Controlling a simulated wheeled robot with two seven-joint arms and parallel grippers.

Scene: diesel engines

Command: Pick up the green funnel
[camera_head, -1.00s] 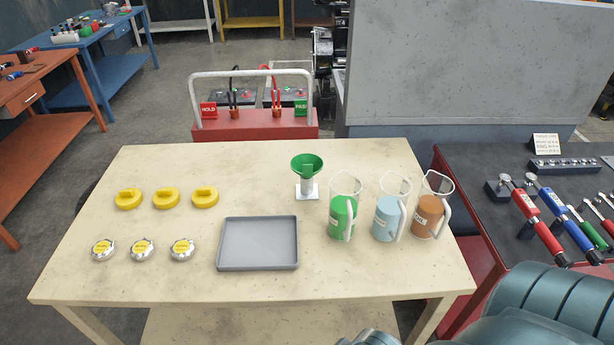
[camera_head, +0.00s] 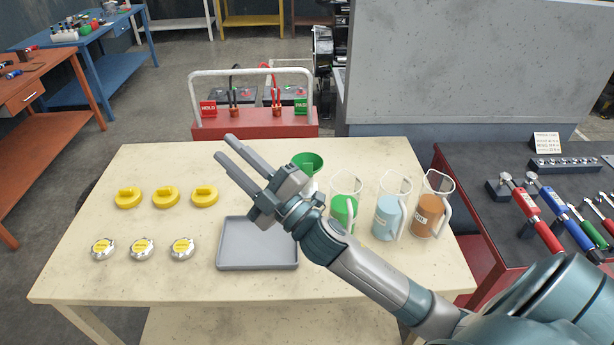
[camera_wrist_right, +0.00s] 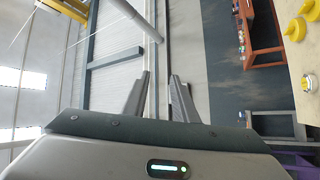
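The green funnel (camera_head: 307,161) stands upright at the back middle of the table (camera_head: 140,228). Its lower part and white stand are largely hidden behind my right gripper and wrist. My right gripper (camera_head: 227,147) is in front of the funnel and to its left, above the table. Its two fingers are apart with nothing between them, and they point up and left in the head view. The fingers (camera_wrist_right: 158,92) also show apart and empty in the right wrist view. The funnel is not in the right wrist view. My left gripper is not in view.
A grey tray (camera_head: 236,265) lies under my right gripper. Jugs with green (camera_head: 343,210), blue (camera_head: 386,218) and brown (camera_head: 428,214) contents stand right of the funnel. Yellow caps (camera_head: 166,198) and silver caps (camera_head: 142,249) sit left. A red box with a handle (camera_head: 252,125) stands behind.

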